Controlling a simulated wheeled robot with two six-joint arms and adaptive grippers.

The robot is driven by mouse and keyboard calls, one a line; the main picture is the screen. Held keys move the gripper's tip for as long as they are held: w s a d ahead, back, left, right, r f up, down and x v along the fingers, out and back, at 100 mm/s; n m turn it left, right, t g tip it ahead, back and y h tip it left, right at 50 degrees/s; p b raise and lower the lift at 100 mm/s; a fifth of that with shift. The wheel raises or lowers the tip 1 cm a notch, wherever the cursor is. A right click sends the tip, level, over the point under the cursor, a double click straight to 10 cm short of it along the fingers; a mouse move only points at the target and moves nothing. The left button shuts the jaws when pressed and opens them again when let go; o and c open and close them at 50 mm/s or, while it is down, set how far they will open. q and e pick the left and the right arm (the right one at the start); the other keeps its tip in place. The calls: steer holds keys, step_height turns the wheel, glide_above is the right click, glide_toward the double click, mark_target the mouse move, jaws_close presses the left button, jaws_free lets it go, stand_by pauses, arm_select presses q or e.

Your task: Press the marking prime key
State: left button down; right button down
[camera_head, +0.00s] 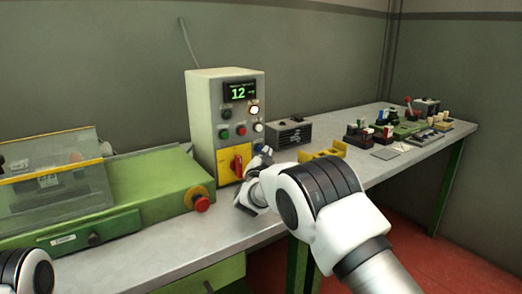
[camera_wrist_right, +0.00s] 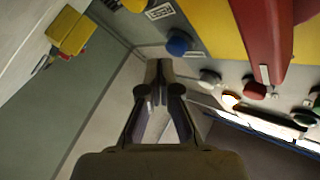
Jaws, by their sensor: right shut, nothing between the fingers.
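A pale control box (camera_head: 198,118) stands on the bench with a lit display (camera_head: 240,92) reading 12. Its face has several round buttons: a lit one (camera_head: 254,110), a green one (camera_head: 226,133), a red one (camera_head: 241,131) and a white one (camera_head: 258,127). The right wrist view shows a blue button (camera_wrist_right: 178,43), a grey-white button (camera_wrist_right: 210,77) and a glowing one (camera_wrist_right: 231,99). I cannot read which is marked prime. My right gripper (camera_wrist_right: 158,70) is shut and empty, close to the panel near the blue and grey-white buttons; contact cannot be told. My left gripper is out of view.
A red rotary handle (camera_head: 237,165) on a yellow plate sits low on the box. A green machine (camera_head: 160,185) with a red emergency knob (camera_head: 201,203) is at left. A dark vented box (camera_head: 290,134) and a yellow block (camera_head: 325,152) stand right of the control box.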

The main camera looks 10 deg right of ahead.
steer(key=shift+w+a, duration=0.1)
steer(key=shift+w, duration=0.1)
steer(key=shift+w+a, duration=0.15)
steer(key=shift+w, duration=0.25)
stand_by(0.7)
stand_by(0.3)
steer(key=shift+s+d, duration=0.3)
steer(key=shift+s, duration=0.5)
steer(key=s, duration=0.1)
steer(key=s+d, duration=0.1)
steer(key=s, duration=0.2)
steer(key=shift+s+d+b, duration=0.35)
steer(key=shift+b, duration=0.05)
